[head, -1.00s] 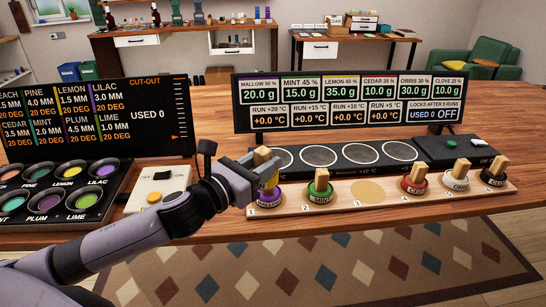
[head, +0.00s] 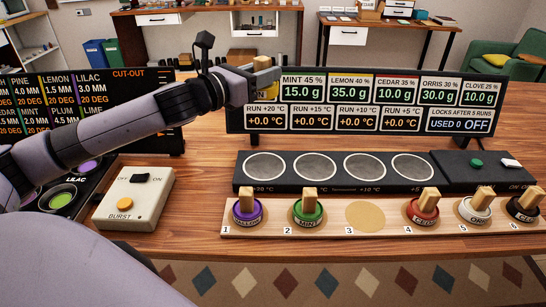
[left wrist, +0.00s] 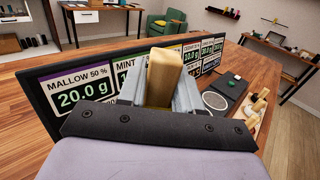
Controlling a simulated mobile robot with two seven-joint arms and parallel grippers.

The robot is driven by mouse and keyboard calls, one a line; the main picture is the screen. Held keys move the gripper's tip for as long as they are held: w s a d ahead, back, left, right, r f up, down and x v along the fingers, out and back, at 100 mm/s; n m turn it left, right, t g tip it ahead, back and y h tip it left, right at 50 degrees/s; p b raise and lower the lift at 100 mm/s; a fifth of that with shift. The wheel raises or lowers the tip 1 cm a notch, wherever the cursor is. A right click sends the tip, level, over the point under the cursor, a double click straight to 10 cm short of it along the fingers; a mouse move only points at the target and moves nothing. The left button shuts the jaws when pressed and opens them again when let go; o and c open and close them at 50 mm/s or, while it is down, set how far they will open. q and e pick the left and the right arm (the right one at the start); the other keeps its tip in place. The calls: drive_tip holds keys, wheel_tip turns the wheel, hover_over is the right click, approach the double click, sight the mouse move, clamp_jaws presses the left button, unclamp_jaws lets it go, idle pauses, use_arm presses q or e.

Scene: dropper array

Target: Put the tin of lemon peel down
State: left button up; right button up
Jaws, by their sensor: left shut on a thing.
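My left gripper (head: 264,76) is raised in front of the upper left of the display board. It is shut on the wooden handle of the tin of lemon peel (head: 263,63). In the left wrist view the handle (left wrist: 164,78) stands between the two grey fingers; the tin's body is mostly hidden. The wooden rack (head: 385,240) has an empty round spot at position 3 (head: 365,216). Behind it lies a black bar with round grey plates in a row, the nearest to the left one (head: 265,167) bare like the others. My right gripper is not in view.
Handled tins stand on the rack: mallow (head: 247,212), mint (head: 308,212), cedar (head: 422,210), orris (head: 475,210) and clove (head: 524,206). The display board (head: 365,125) stands behind the bar. A white burst box (head: 134,199) is at left.

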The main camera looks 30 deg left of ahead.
use_arm(q)
wheel_tip(320, 180, down, 15)
drive_tip(key=shift+s+f+b, duration=0.1)
drive_tip(key=shift+b, duration=1.1)
drive_tip(key=shift+f, duration=2.25)
drive_tip(key=shift+f, duration=0.15)
drive_tip(key=o, duration=1.1)
drive_tip(key=shift+s+a, duration=0.1)
drive_tip(key=shift+s, duration=0.35)
drive_tip(key=shift+b+v, duration=0.6)
drive_tip(key=shift+v, duration=4.95)
